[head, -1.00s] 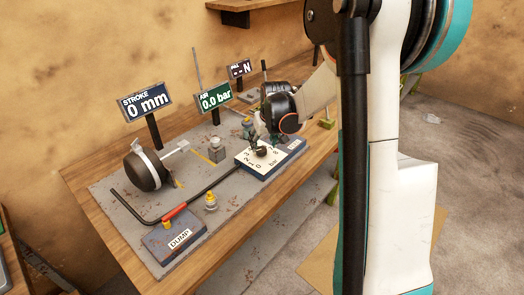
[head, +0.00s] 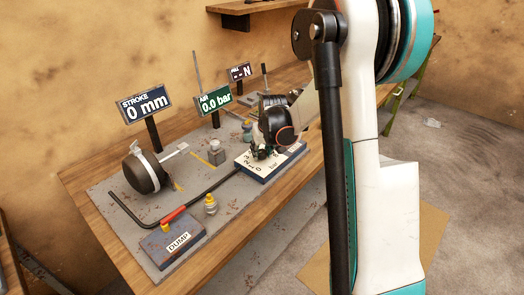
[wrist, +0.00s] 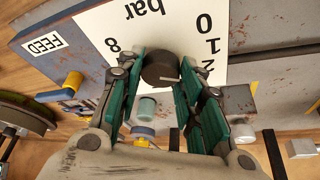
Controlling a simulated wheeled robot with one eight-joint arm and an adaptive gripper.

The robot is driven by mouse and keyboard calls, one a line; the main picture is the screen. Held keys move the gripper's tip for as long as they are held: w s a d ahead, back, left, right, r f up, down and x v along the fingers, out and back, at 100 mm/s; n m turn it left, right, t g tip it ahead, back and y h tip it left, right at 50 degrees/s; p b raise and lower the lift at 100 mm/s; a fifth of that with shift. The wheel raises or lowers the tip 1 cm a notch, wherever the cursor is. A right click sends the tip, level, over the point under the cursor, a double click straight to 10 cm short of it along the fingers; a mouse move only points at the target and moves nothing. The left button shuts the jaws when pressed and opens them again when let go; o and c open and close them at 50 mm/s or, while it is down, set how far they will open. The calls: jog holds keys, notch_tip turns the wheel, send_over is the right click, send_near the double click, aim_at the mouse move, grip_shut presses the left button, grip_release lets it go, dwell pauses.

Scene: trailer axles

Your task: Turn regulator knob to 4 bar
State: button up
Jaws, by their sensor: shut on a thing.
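The regulator knob (wrist: 160,69) is a dark round knob with a pale pointer line, on a white dial plate (wrist: 96,28) marked "bar". In the wrist view the plate is upside down; 0, 1, 2 and 8 show, and other marks are hidden. My gripper (wrist: 162,62) has its green-padded fingers on both sides of the knob and is shut on it. In the head view my gripper (head: 262,150) covers the knob, with part of the dial plate (head: 248,162) showing beside it. The green AIR display (head: 214,101) reads 0.0 bar.
The blue-grey DUMP box (head: 174,242) and a long bent bar with a red section (head: 172,216) lie in front. The STROKE display (head: 145,103) reads 0 mm. A FEED label (wrist: 47,43) shows by the dial.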

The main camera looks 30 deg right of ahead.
jog(key=shift+m, duration=0.3)
jog(key=shift+a+m+h, duration=0.1)
jog(key=shift+m+h, duration=0.5)
jog(key=shift+m, duration=0.4)
jog(key=m, duration=0.2)
jog(key=m+g+h, duration=0.1)
jog(key=m, duration=0.1)
jog(key=shift+w+a+m, duration=0.1)
jog(key=shift+w+m, duration=0.05)
jog(key=shift+m, duration=0.15)
jog(key=m+g, duration=0.1)
jog(key=m, duration=0.2)
jog(key=m+g+h, duration=0.1)
jog(key=m, duration=0.1)
jog(key=shift+w+m+g, duration=0.1)
jog(key=shift+m+g, duration=0.2)
jog(key=shift+m, duration=0.1)
jog(key=o, duration=1)
jog(key=shift+o, duration=0.2)
jog(key=shift+a+r, duration=0.1)
